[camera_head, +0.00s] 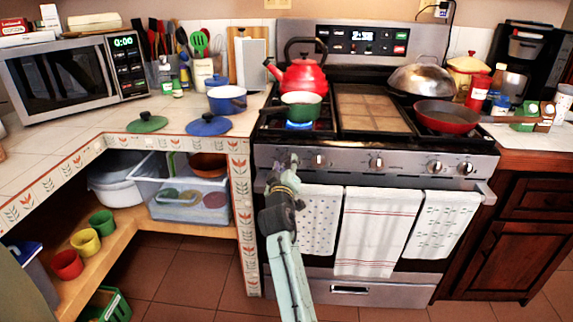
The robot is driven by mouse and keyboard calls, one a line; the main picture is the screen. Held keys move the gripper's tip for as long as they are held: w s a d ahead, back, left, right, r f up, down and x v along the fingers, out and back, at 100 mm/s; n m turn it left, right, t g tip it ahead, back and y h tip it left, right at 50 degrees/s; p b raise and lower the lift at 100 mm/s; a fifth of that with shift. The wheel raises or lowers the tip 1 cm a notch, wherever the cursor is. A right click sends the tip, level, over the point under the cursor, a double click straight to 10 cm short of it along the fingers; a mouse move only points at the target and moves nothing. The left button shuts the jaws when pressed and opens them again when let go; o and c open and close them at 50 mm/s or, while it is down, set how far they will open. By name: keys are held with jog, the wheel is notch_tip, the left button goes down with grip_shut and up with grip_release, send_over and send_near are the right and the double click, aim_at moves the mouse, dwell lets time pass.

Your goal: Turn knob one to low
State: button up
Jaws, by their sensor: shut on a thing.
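The stove (345,150) stands in the middle, with a row of knobs along its front panel. My gripper (292,162) is at the left end of this panel, shut on the leftmost knob, which is mostly hidden behind it. A second knob (319,160) shows just to the right of the gripper. More knobs (376,162) sit further right, apart from it. A blue flame (299,125) burns at the front left burner, under a green pot (301,104). The exact turn of the gripped knob cannot be seen.
A red kettle (302,76) stands behind the green pot. A red pan (445,116) and a metal lid (424,79) are on the right burners. Towels (375,230) hang from the oven handle below my gripper. A tiled counter (165,113) adjoins at left.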

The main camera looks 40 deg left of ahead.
jog(key=shift+n, duration=0.5)
jog(key=o, duration=1.1)
jog(key=shift+o, duration=0.2)
jog(key=v, duration=1.2)
jog(key=shift+a, duration=0.1)
